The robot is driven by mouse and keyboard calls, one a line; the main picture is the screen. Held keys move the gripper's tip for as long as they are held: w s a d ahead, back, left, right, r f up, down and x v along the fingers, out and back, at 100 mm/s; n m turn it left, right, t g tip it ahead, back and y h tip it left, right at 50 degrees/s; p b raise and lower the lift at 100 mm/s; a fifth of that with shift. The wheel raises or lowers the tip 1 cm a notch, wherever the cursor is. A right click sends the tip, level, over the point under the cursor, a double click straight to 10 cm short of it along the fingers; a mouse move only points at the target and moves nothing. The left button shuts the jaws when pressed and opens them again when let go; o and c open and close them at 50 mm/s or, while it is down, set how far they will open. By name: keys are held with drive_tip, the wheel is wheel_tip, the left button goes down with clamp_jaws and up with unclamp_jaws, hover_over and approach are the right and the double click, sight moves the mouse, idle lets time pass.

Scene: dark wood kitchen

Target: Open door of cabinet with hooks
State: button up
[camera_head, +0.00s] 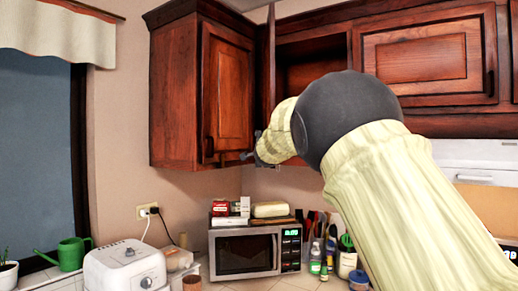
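Dark red-brown wooden wall cabinets hang across the top of the head view. One cabinet door (270,62) stands open, seen nearly edge-on, with the cabinet's dark interior (312,72) showing to its right. My gripper (247,156) is at the lower end of this door, by the cabinet's bottom edge. It is small and partly turned away, so I cannot tell whether it touches the door or how its fingers stand. My arm hides the lower right of the opening. No hooks can be made out.
A closed door (226,92) is left of the open one, and another closed door (420,58) is at right. Below stand a microwave (245,252) with items on top, a white appliance (125,268), bottles and utensils. A green watering can (70,254) is at left.

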drive_tip(key=shift+a+r, duration=0.1)
drive_tip(key=shift+a, duration=0.15)
idle(0.3)
drive_tip(key=o, duration=1.3)
drive_tip(key=shift+d, duration=0.1)
drive_tip(key=shift+s, duration=6.05)
